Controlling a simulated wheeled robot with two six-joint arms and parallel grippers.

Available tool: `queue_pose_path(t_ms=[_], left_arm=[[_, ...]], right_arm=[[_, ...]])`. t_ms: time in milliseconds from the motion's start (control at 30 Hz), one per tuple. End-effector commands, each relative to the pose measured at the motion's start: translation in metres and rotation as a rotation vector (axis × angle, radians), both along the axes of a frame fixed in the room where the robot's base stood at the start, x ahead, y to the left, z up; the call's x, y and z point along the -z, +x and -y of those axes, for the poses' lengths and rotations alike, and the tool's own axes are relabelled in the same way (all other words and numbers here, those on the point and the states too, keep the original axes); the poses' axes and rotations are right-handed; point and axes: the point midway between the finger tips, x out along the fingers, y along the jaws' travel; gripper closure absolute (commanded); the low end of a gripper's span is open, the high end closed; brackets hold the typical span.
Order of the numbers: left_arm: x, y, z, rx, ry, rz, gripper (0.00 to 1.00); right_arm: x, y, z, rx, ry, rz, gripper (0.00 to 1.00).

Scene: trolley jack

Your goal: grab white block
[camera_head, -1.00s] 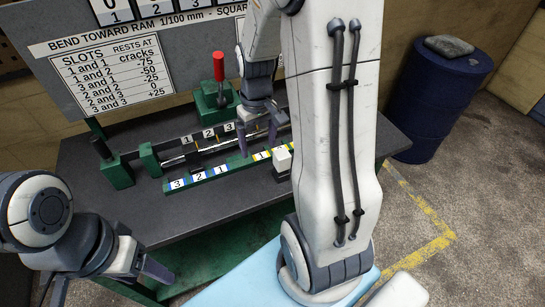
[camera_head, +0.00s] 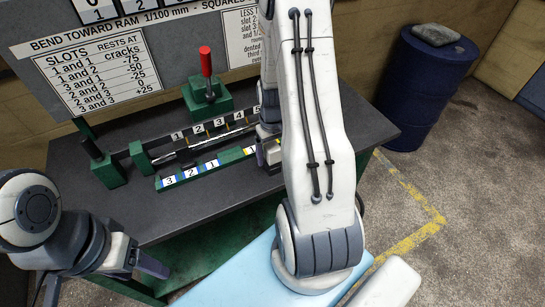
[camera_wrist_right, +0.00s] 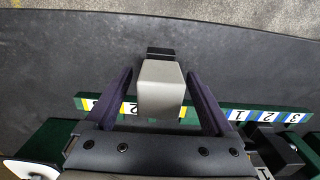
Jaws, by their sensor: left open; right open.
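In the right wrist view, the white block (camera_wrist_right: 161,90) looks pale grey and stands between the two fingers of my right gripper (camera_wrist_right: 160,92). The fingers are open, with a gap showing on each side of the block. A dark piece shows just beyond the block. In the head view, my right gripper (camera_head: 266,154) is low over the bench near the numbered green bar, and my right arm hides most of it and the block. My left gripper (camera_head: 148,275) is at the lower left, in front of the bench, away from the block and open.
The green bar with number labels (camera_head: 205,167) lies on the dark bench (camera_head: 180,212). Behind it are a metal rod, a second numbered row and a green jack with a red handle (camera_head: 206,62). A sign board stands behind. A blue drum (camera_head: 420,90) is at the right.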

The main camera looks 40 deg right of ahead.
Motion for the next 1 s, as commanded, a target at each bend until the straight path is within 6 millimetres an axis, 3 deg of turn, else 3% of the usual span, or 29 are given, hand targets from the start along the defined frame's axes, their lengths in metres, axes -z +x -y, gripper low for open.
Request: queue_pose_path(t_ms=[100, 333, 367, 500, 600, 1000], left_arm=[[-0.0012, -0.0001, 0.0, 0.0, 0.0, 0.0, 0.33], [-0.0008, -0.0001, 0.0, 0.0, 0.0, 0.0, 0.33], [-0.0008, -0.0001, 0.0, 0.0, 0.0, 0.0, 0.33], [-0.0008, -0.0001, 0.0, 0.0, 0.0, 0.0, 0.33], [-0.0008, -0.0001, 0.0, 0.0, 0.0, 0.0, 0.33], [-0.0008, -0.0001, 0.0, 0.0, 0.0, 0.0, 0.33]], right_arm=[[0.0104, -0.0002, -0.0003, 0.0, 0.001, -0.001, 0.12], [0.0121, 0.0002, 0.0, 0.0, 0.0, 0.001, 0.12], [0.0121, 0.0002, 0.0, 0.0, 0.0, 0.001, 0.16], [0.012, 0.0001, -0.0001, 0.0, 0.0, 0.001, 0.7], [0.0119, 0.0001, -0.0001, 0.0, 0.0, 0.001, 1.0], [0.0097, 0.0008, 0.0004, 0.0, -0.002, 0.004, 1.0]])
